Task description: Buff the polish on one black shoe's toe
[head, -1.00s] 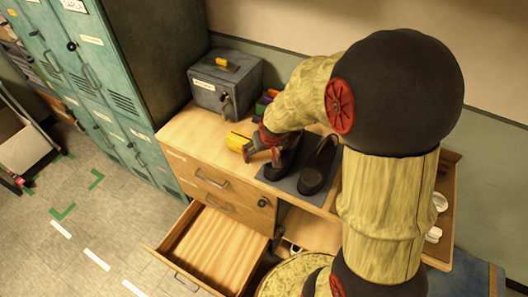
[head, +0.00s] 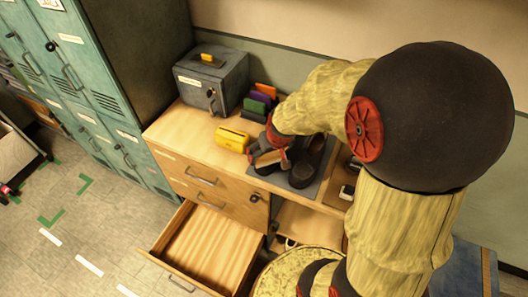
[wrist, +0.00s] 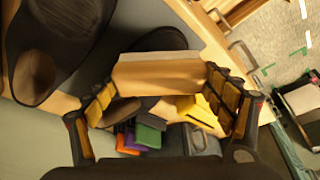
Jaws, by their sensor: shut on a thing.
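Two black shoes stand side by side on a grey mat (head: 309,189) on the wooden cabinet top. The right shoe (head: 309,163) is in plain view; it also shows large at the left of the wrist view (wrist: 40,45). The left shoe (head: 266,169) is partly hidden by my gripper (head: 270,152). In the wrist view, my gripper (wrist: 160,88) is shut on a tan block (wrist: 158,74), one finger at each end. The block is over or against the left shoe (wrist: 160,40); I cannot tell whether they touch.
A yellow slotted box (head: 232,139) stands left of my gripper. Coloured upright pieces (head: 260,100) and a grey lockbox (head: 211,80) are behind. An open drawer (head: 212,248) juts out below. Green lockers (head: 100,95) stand at the left.

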